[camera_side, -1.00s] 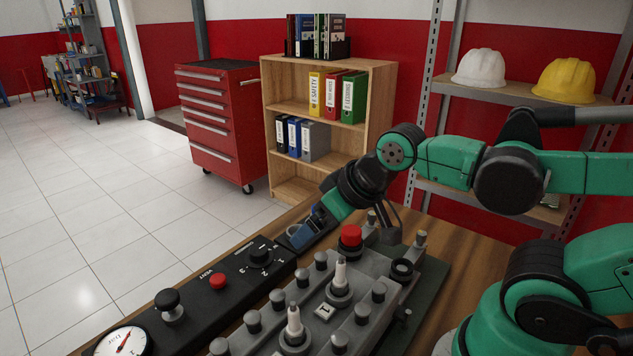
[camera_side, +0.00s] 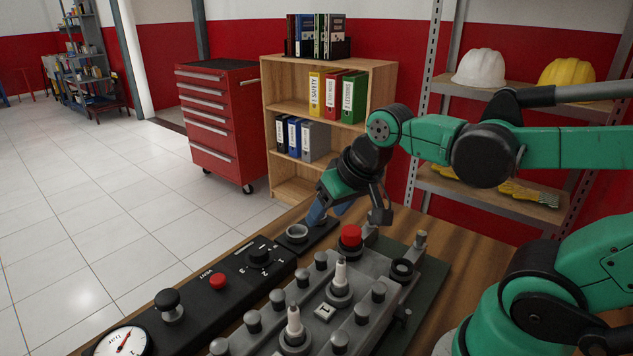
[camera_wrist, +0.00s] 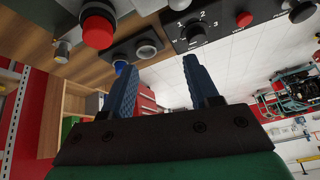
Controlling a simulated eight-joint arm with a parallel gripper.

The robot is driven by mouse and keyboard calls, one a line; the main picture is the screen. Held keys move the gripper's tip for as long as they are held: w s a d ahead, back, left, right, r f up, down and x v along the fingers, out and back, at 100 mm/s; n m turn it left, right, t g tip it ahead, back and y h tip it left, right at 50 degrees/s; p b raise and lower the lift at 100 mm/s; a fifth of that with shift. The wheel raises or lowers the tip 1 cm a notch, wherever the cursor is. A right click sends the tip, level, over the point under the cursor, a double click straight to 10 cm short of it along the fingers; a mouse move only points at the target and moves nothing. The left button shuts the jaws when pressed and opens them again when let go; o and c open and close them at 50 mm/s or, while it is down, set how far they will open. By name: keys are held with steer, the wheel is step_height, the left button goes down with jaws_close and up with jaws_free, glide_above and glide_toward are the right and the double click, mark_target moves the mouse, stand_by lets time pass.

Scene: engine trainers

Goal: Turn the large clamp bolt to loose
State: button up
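The grey engine trainer (camera_side: 325,312) has several short grey bolts (camera_side: 378,291) around two white-tipped plugs (camera_side: 294,322). I cannot tell for sure which one is the large clamp bolt. A silver bolt head (camera_side: 420,238) stands at the trainer's right end, and one shows near the red cap in the wrist view (camera_wrist: 62,50). My gripper (camera_side: 316,215) is behind the red cap (camera_side: 351,236), over the far end of the black panel. In the wrist view my gripper (camera_wrist: 160,64) has its blue fingers apart with nothing between them. The side view partly hides the fingers behind my wrist.
Bare wooden bench (camera_side: 468,268) lies to the right.

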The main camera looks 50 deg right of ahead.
steer(key=d+m+g, duration=0.1)
steer(key=d+m, duration=0.3)
steer(key=w+d+m+g, duration=0.1)
steer(key=d+m, duration=0.1)
steer(key=shift+g, duration=0.3)
steer(key=d+m+g, duration=0.1)
steer(key=d+m, duration=0.1)
steer(key=d+f+m+g, duration=0.1)
steer(key=d+m, duration=0.2)
steer(key=d+f+m+g, duration=0.1)
steer(key=d+m, duration=0.1)
steer(key=m, duration=0.1)
steer(key=shift+s+d, duration=0.4)
steer(key=shift+d+f+m+y, duration=0.2)
steer(key=shift+m+y, duration=0.1)
steer(key=shift+m, duration=0.1)
steer(key=shift+d+f, duration=0.1)
steer(key=shift+f, duration=2.55)
jaws_close()
